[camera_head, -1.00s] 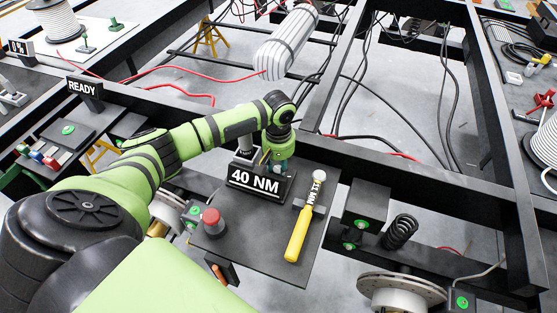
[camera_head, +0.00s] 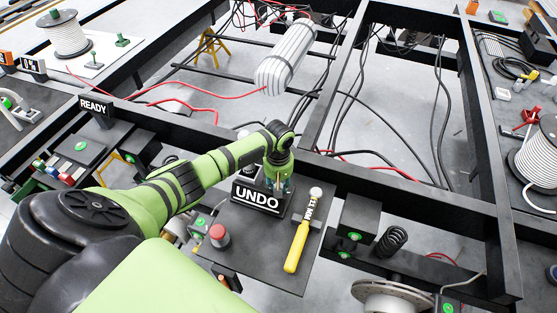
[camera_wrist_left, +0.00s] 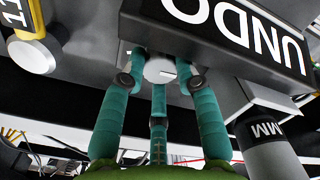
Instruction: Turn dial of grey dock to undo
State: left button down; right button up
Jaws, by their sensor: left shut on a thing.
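The dock is a dark grey block with a sign (camera_head: 257,197) that reads UNDO in white, on a dark grey table. The sign also shows upside down in the left wrist view (camera_wrist_left: 245,28). My left gripper (camera_head: 279,184) comes down behind the sign's right end. In the left wrist view its teal fingers (camera_wrist_left: 160,82) are closed around the dial (camera_wrist_left: 160,69), a pale grey round knob with a white mark. In the head view the dial is hidden by the gripper and sign. My right gripper is not in view.
A red button (camera_head: 219,236) stands at the table's left. A grey cylinder marked MM (camera_wrist_left: 268,155) stands near the fingers.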

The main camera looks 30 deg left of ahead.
pick_arm(q)
jog(key=shift+n, duration=0.3)
jog(key=c, duration=1.2)
grip_release()
